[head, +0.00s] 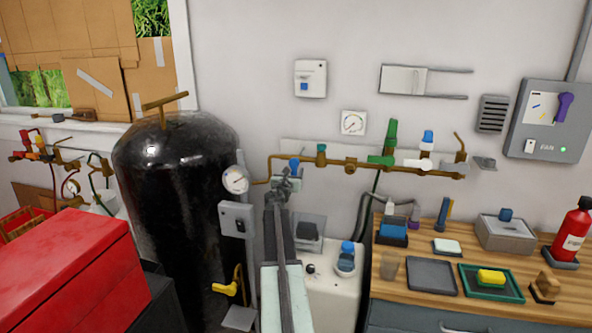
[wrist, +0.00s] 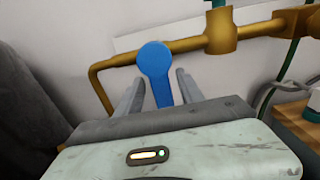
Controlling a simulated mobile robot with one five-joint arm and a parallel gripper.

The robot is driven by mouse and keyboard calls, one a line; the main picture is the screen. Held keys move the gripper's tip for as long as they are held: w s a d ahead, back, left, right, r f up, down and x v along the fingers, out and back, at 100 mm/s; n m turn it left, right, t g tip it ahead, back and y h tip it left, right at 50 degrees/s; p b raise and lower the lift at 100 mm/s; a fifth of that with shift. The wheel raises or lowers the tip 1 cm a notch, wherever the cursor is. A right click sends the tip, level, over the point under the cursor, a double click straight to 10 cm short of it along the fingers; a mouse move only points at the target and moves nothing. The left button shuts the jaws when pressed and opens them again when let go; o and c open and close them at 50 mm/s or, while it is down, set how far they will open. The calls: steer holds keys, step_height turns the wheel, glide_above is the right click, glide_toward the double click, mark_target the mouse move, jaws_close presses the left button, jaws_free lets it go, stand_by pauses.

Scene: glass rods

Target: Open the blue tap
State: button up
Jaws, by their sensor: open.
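The blue tap (wrist: 155,62) has a round head and a flat lever on the brass pipe. In the wrist view its lever stands between the two fingers of my gripper (wrist: 158,90). The fingers are open, with a gap showing on each side of the lever. In the head view the tap (head: 295,163) shows as a small blue piece just above my gripper (head: 286,180). The lower end of the lever is hidden behind the gripper body in the wrist view.
The brass pipe (head: 340,163) runs along the wall with green and white fittings. A black tank (head: 175,190) and pressure gauge (head: 235,180) stand close on the left. A wooden bench (head: 410,272) with trays and a sponge is on the right.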

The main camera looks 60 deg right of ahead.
steer(key=x, duration=0.3)
steer(key=shift+d, duration=0.2)
steer(key=shift+a, duration=0.1)
jaws_close()
stand_by(0.3)
stand_by(0.8)
